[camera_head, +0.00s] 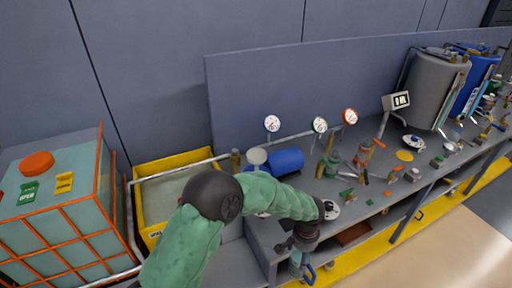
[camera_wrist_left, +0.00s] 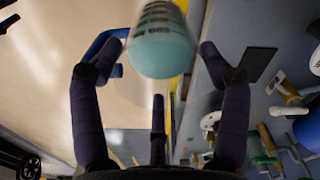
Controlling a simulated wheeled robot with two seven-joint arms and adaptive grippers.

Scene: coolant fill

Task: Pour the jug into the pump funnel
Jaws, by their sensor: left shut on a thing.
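The jug (camera_wrist_left: 160,48) shows in the left wrist view as a clear vessel with dark scale marks, teal contents and a blue handle (camera_wrist_left: 106,47). My left gripper (camera_wrist_left: 148,62) has its dark fingers around it and is shut on it; the exact contact is hard to see. In the head view my left gripper (camera_head: 298,248) points down at the bench's front edge, and the jug (camera_head: 295,268) hangs below it, partly hidden. A blue cylinder (camera_head: 286,161) with a pale round-topped part (camera_head: 257,157) beside it lies behind my arm; I cannot tell whether this is the pump funnel. My right gripper is out of view.
A caged tank (camera_head: 60,210) with an orange cap stands at left, beside a yellow bin (camera_head: 150,205). Gauges (camera_head: 320,124), valves and small parts crowd the bench. A grey tank (camera_head: 435,85) stands farther right. The floor (camera_head: 440,240) in front is clear.

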